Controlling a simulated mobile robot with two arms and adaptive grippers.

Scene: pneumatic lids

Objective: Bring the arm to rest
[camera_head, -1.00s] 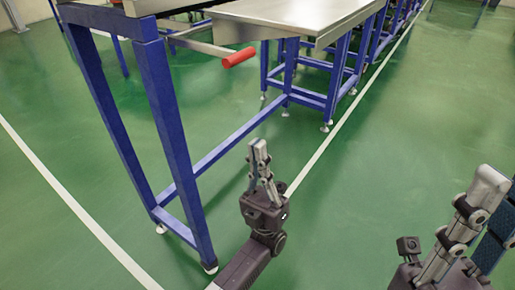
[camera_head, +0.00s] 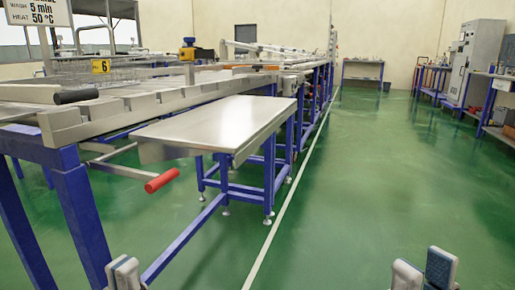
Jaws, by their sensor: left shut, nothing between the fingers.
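My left gripper (camera_head: 125,272) shows at the bottom left of the head view, only its fingertips in frame. Its fingers are together with nothing between them. It is in front of the blue legs of the near workbench, and I cannot tell the gap to them. My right gripper (camera_head: 424,271) shows at the bottom right, fingertips only. Its two fingers stand apart and nothing is seen between them. It is over open green floor. The rest of both arms is below the frame.
A blue-framed workbench (camera_head: 68,158) with a black handle (camera_head: 76,95) stands at the left. A red-ended lever (camera_head: 162,180) sticks out below it. A steel-topped table (camera_head: 225,122) stands beyond. The green floor (camera_head: 365,185) is clear in the middle and right. A grey cabinet (camera_head: 483,58) stands far right.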

